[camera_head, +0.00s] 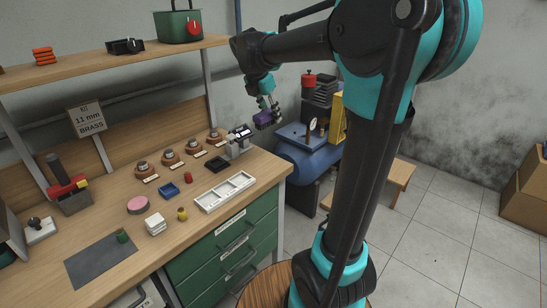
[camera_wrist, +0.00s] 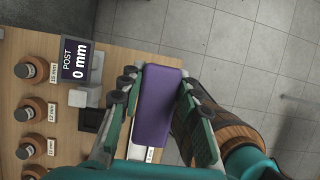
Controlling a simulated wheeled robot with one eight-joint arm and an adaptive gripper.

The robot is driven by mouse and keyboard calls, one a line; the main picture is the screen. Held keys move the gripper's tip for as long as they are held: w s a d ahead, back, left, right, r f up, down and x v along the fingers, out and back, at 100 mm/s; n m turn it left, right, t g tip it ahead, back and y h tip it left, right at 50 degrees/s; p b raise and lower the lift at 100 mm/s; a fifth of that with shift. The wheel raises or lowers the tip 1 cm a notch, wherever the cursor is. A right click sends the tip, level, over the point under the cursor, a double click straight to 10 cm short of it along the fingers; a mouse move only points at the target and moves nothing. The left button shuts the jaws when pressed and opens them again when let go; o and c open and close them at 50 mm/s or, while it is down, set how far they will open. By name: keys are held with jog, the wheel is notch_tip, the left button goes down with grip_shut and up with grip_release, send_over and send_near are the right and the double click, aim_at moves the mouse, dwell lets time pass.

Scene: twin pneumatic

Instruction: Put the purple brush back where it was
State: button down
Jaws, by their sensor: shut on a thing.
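The purple brush (camera_wrist: 157,104) is between the fingers of my gripper (camera_wrist: 160,95) in the wrist view. The fingers are shut on its two sides. In the head view the purple brush (camera_head: 263,118) hangs from my gripper (camera_head: 266,105), in the air beyond the bench's right end, near the blue tank and machine. Its bristles do not show in either view.
The wooden bench (camera_head: 105,225) carries several round brass-topped pieces, a white compartment tray (camera_head: 224,191), a black tray (camera_head: 217,164) and a grey post device (camera_head: 238,146). A sign reading "POST 0 mm" (camera_wrist: 76,60) shows in the wrist view. A blue tank (camera_head: 305,158) stands right of the bench.

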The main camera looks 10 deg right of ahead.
notch_tip(320, 180, down, 16)
jog(key=shift+f, duration=0.2)
dwell(0.4)
jog(key=c, duration=1.1)
grip_release()
jog(key=shift+f, duration=0.1)
jog(key=shift+o, duration=0.2)
jog(key=v, duration=1.1)
jog(key=s+d+f+m+y, duration=0.2)
jog(key=s+f+m, duration=0.6)
jog(key=s+m, duration=0.2)
jog(key=s+d+f+m+t+y, duration=0.1)
jog(key=s+d+f+m, duration=0.2)
jog(key=s+f+m, duration=0.6)
jog(key=s+m, duration=0.2)
jog(key=m, duration=0.4)
jog(key=shift+d+y, duration=0.25)
jog(key=shift+y, duration=0.15)
